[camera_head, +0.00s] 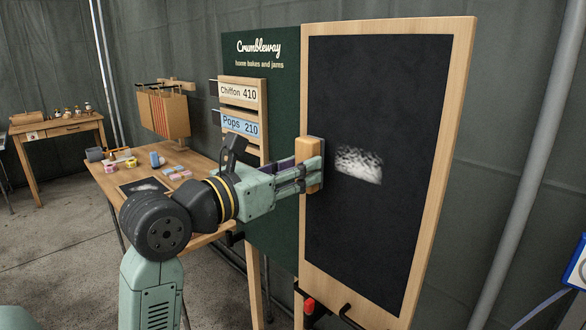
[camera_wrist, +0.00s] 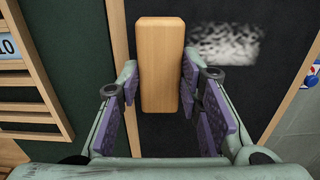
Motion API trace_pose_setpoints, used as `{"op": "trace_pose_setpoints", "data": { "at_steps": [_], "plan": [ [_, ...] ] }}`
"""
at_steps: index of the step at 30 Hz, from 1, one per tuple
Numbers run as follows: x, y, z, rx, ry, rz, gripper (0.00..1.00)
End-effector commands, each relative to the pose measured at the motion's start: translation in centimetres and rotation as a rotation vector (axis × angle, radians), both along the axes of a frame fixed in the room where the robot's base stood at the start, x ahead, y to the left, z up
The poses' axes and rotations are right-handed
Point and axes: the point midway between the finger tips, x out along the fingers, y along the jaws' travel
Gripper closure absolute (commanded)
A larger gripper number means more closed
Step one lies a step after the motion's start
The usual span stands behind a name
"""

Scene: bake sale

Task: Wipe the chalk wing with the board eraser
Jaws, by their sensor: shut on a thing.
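The chalk wing is a tall black panel (camera_head: 380,90) in a light wooden frame at the right of the green sign board. A white chalk smudge (camera_head: 359,165) is on its left-middle part; it also shows at the upper right of the wrist view (camera_wrist: 226,43). My gripper (camera_head: 300,172) is shut on the board eraser (camera_head: 317,150), an upright block with a wooden back and a dark edge toward the panel. In the wrist view the eraser (camera_wrist: 160,65) stands between the purple finger pads. It is left of the smudge, near the panel's left frame edge; I cannot tell whether it touches.
A green sign board (camera_head: 270,70) with price slats stands left of the wing. A wooden table (camera_head: 105,185) behind my arm bears several small coloured items and a small slate. A hook with a red-topped thing (camera_head: 309,306) juts out at the wing's lower edge.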

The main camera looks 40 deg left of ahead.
Motion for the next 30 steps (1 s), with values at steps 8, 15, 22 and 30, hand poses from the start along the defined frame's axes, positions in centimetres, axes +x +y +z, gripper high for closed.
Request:
{"op": "trace_pose_setpoints", "data": {
  "at_steps": [8, 15, 22, 30],
  "plan": [
    [0.0, 0.0, 0.0, 0.0, 0.0, 0.0, 0.9],
    [0.1, 0.0, 0.0, 0.0, 0.0, 0.0, 0.9],
    [0.5, 0.0, 0.0, 0.0, 0.0, -0.001, 0.9],
    [1.0, -0.1, 0.0, -0.001, 0.0, -0.001, 0.9]
  ]
}}
